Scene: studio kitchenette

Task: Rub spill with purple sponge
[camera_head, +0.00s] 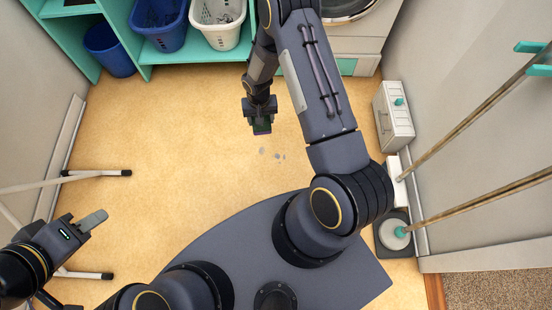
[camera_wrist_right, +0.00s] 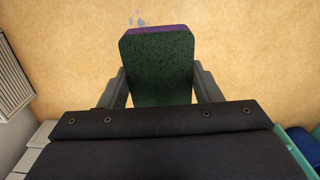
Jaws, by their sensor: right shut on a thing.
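My right gripper (camera_wrist_right: 160,88) is shut on the sponge (camera_wrist_right: 158,68), with one finger on each side of it. The sponge shows a dark green speckled face and a purple edge. In the head view the right gripper (camera_head: 261,122) points down over the floor, with the sponge (camera_head: 262,130) small below it. The spill (camera_head: 277,156) is a few small grey-blue spots on the tan floor, just nearer to me than the sponge. It also shows past the sponge in the right wrist view (camera_wrist_right: 140,20). My left gripper (camera_head: 92,221) is at the lower left, away from the spill; its jaw opening is unclear.
A teal shelf (camera_head: 190,56) at the back holds a blue basket (camera_head: 160,25) and a white basket (camera_head: 220,25). A dark blue bin (camera_head: 109,50) stands left. A white box (camera_head: 394,116) and wooden poles stand right. White-and-black legs (camera_head: 95,173) are at left. The middle floor is clear.

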